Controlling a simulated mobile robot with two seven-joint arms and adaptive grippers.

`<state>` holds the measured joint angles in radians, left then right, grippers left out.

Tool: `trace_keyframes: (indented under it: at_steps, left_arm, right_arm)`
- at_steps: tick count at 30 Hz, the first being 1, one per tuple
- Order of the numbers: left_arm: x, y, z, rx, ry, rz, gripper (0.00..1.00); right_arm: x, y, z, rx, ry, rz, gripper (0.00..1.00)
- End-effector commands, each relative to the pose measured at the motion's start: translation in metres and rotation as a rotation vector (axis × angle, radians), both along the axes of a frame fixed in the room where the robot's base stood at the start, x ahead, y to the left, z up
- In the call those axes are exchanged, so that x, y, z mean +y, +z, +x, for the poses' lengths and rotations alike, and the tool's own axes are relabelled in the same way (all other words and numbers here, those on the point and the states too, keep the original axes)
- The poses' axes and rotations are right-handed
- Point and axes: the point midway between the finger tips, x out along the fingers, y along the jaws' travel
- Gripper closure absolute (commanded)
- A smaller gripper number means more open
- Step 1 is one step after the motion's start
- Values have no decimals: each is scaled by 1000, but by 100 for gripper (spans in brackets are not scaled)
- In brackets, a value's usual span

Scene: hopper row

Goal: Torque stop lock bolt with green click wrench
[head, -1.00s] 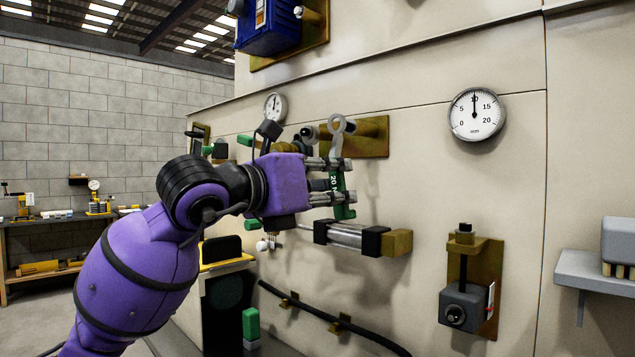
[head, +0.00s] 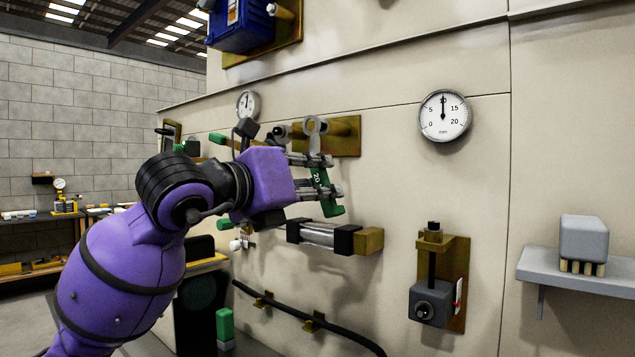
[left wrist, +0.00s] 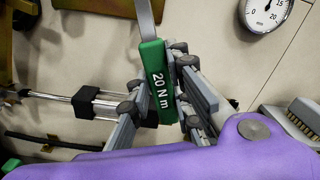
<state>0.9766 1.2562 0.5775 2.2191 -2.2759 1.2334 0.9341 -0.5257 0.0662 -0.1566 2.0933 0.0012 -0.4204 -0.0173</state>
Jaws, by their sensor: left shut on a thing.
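The green click wrench (head: 332,207) has a green handle and a grey shaft ending in a ring. My left gripper (head: 318,176) is shut on its handle, in front of the pale panel. In the left wrist view the handle (left wrist: 158,85) reads "20 N m" between the fingers (left wrist: 160,100). The ring end points up and overlaps a brass bracket (head: 345,134) in the head view; I cannot tell whether it touches anything there. A dark upright bolt (head: 433,226) stands on a lower-right brass bracket, apart from the wrench. No label shows which bolt is the stop lock bolt. My right gripper is out of view.
A round gauge (head: 444,116) is on the panel. A cylinder (head: 330,236) with black end blocks sits just below the wrench. A black hose (head: 330,327) runs lower down. A grey shelf (head: 560,266) bears a grey block (head: 583,238) at right.

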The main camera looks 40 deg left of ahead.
Motion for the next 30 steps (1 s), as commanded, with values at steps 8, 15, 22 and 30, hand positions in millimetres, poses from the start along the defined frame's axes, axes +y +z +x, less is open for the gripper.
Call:
trace_keyframes:
  at_steps: [8,15,22,30]
  left_arm:
    - [0,1,0,-2,0,0,100]
    - [0,1,0,-1,0,0,100]
    - [0,1,2,-2,1,0,100]
    - [-1,1,10,-2,0,0,100]
  right_arm:
    - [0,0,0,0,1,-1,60]
    - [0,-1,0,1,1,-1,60]
    - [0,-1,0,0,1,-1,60]
    - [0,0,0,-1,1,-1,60]
